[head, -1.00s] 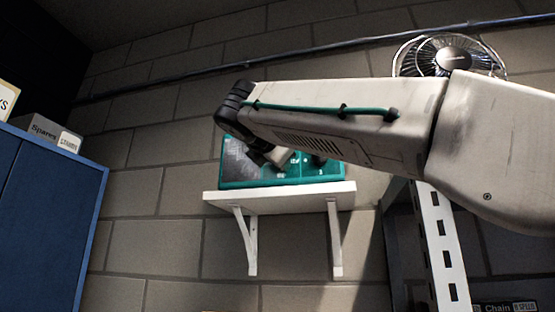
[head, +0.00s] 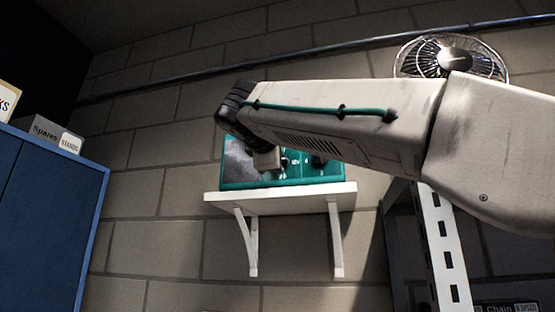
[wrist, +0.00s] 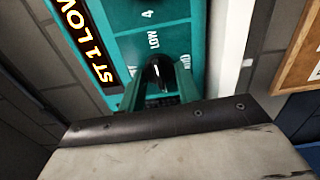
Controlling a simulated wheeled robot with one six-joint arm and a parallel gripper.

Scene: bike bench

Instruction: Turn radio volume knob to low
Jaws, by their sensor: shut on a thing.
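The teal radio (head: 235,180) sits on a white wall shelf, partly hidden behind my arm in the head view. In the wrist view its teal front (wrist: 115,18) fills the upper middle, with white markings around a black knob (wrist: 157,70). A dark display strip (wrist: 88,40) shows yellow letters that seem to read "ST 1 LOW", cut off at the frame's edge. My gripper (wrist: 159,78) has its two teal fingers on either side of the knob, shut on it. In the head view my gripper's fingertips are hard to make out against the radio.
The white shelf (head: 280,197) has two brackets below it. A blue cabinet (head: 50,215) with boxes on top stands at left. A wire fan (head: 450,57) is at upper right, above a white perforated post (head: 440,245). A cork board (wrist: 300,55) shows in the wrist view.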

